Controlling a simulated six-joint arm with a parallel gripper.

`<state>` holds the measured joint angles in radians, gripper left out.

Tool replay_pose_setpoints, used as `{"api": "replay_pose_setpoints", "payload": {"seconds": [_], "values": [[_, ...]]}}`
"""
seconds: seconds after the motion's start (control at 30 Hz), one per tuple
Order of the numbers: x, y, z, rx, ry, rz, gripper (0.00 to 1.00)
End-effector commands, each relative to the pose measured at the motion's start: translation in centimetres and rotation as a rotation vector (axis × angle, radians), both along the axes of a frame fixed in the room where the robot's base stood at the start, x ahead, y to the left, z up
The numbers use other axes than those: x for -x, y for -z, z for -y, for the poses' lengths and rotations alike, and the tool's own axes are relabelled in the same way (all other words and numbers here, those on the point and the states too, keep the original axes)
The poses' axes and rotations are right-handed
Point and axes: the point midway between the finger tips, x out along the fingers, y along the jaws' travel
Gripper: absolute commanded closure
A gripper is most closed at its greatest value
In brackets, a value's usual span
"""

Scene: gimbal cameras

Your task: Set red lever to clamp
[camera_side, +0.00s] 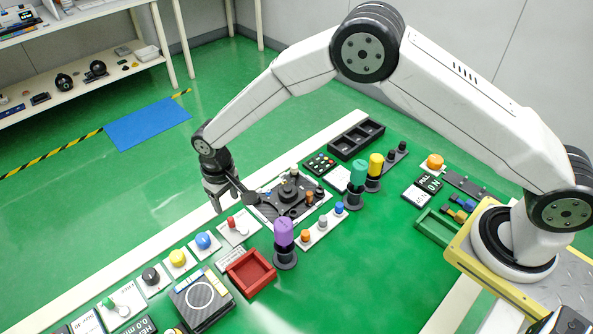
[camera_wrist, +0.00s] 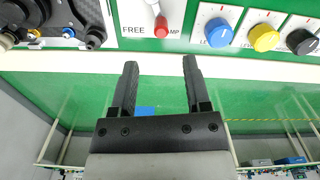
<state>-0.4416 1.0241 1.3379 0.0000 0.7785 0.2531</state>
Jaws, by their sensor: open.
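The red lever (camera_side: 231,222) stands on a small white panel (camera_side: 244,229) near the table's far-left edge. In the wrist view the red lever tip (camera_wrist: 161,28) is at the top, pointing down the picture and covering the first letters of the label that ends in "AMP". "FREE" is printed to its left on the panel (camera_wrist: 132,14). The lever's upper end is cut off by the frame. My gripper (camera_side: 216,203) is open and empty, beside the panel and apart from the lever. In the wrist view my open fingers (camera_wrist: 159,70) point up toward the panel, short of the lever.
Blue (camera_wrist: 219,32), yellow (camera_wrist: 263,37) and black (camera_wrist: 301,41) knobs stand in a row beside the lever panel. A dark gimbal device (camera_side: 290,196) lies close on the other side. A purple cylinder (camera_side: 284,233) and red tray (camera_side: 251,273) are nearby.

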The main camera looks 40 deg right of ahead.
Motion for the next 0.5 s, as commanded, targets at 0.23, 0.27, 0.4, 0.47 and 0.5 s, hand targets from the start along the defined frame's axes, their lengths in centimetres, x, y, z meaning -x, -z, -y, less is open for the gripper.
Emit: {"api": "replay_pose_setpoints", "payload": {"seconds": [0.23, 0.27, 0.4, 0.47, 0.5], "values": [[0.0, 0.2, -0.2, 0.000, -0.001, -0.002, 0.39], [0.0, 0.3, -0.2, 0.000, -0.001, -0.002, 0.39], [0.0, 0.9, -0.2, 0.001, -0.001, -0.002, 0.39], [0.0, 1.4, -0.1, 0.002, -0.001, -0.003, 0.39], [0.0, 1.8, -0.1, 0.002, -0.001, -0.004, 0.39]]}}
